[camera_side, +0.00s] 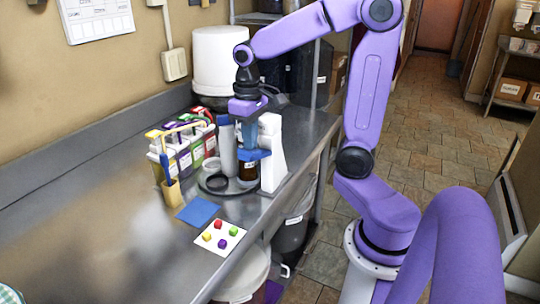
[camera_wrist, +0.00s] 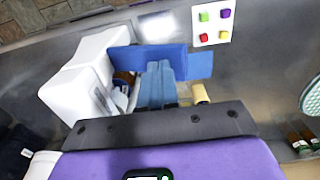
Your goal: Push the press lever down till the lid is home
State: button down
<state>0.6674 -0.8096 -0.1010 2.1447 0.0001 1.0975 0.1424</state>
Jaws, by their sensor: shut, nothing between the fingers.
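The press has a white body (camera_side: 272,150) at the right of the work spot; it also shows in the wrist view (camera_wrist: 75,85). Its blue lever (camera_side: 254,155) reaches left from the body, over a brown jar (camera_side: 247,171). The lever shows as a blue bar in the wrist view (camera_wrist: 125,58). My gripper (camera_side: 247,147) is shut and empty, pointing down with its blue fingers at the lever. In the wrist view the fingertips (camera_wrist: 158,66) overlap the bar; I cannot tell whether they touch it. The lid is hidden, so its seating cannot be told.
Several colored cartons (camera_side: 183,157) and a yellow cup (camera_side: 171,192) with tools stand left. A blue mat (camera_side: 198,211) and a card with colored cubes (camera_side: 219,237) lie in front. The left counter is clear.

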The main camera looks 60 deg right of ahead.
aim_at(251, 153)
jog(key=shift+f, duration=3.05)
dwell(0.4)
notch_tip(251, 153, up, 14)
dwell(2.2)
